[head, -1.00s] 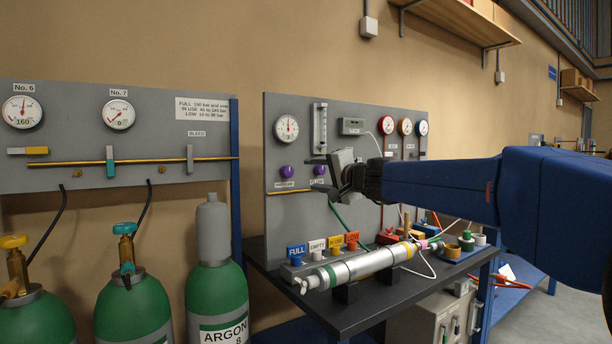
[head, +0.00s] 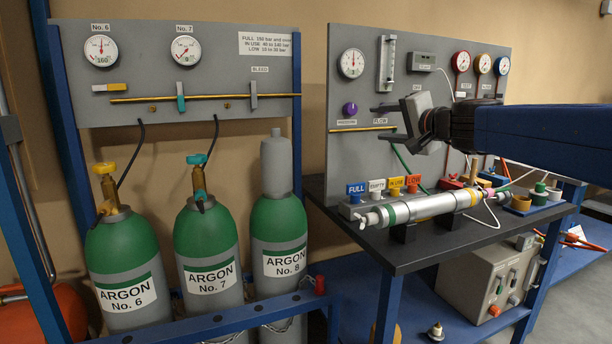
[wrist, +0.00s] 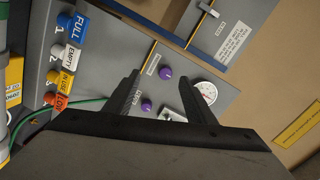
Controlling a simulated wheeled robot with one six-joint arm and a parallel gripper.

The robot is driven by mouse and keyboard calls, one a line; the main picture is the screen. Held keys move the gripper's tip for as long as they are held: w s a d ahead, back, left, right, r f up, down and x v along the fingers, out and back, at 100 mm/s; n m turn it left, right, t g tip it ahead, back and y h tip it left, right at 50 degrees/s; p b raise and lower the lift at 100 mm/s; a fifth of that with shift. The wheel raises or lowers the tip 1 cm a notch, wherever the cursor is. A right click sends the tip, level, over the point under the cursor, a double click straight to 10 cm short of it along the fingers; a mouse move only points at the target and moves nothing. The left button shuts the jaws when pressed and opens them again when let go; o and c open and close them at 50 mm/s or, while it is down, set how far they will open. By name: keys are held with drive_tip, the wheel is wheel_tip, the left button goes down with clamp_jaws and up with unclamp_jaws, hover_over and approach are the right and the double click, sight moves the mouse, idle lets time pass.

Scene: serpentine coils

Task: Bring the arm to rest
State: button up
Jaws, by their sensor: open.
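My gripper (head: 387,124) is at the end of my blue arm, reaching in from the right in the head view. It is open and empty, in front of the grey gauge panel (head: 345,95) and above the dark bench. In the wrist view, the two black fingers of my gripper (wrist: 165,95) stand apart, with the panel's purple knobs (wrist: 166,73) behind them. A silver tube (head: 432,206) lies on supports on the bench, below my gripper and apart from it.
Coloured tags FULL, EMPTY, IN USE and LOW (head: 385,188) stand at the bench's back left. Green argon cylinders (head: 205,245) stand in a blue rack at left. A grey box (head: 488,280) sits on the blue shelf (head: 415,300) under the bench (head: 400,256).

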drive_tip(key=s+a+f+n+g, duration=0.3)
drive_tip(key=s+f, duration=0.6)
drive_tip(key=s+a+f+n+g, duration=0.2)
drive_tip(key=s+f+n+g, duration=0.1)
drive_tip(key=s+f, duration=0.55)
drive_tip(key=s+d+f+n+g+h, duration=0.2)
drive_tip(key=s+d+f+h, duration=0.1)
drive_tip(key=s+f, duration=0.7)
drive_tip(key=s+d+f+n+g+h, duration=0.1)
drive_tip(key=s+d+f, duration=0.4)
drive_tip(key=s+f, duration=0.5)
drive_tip(key=shift+d+f+n+g+h, duration=0.3)
drive_tip(key=shift+n+g+h, duration=0.1)
drive_tip(key=shift+g+h, duration=0.55)
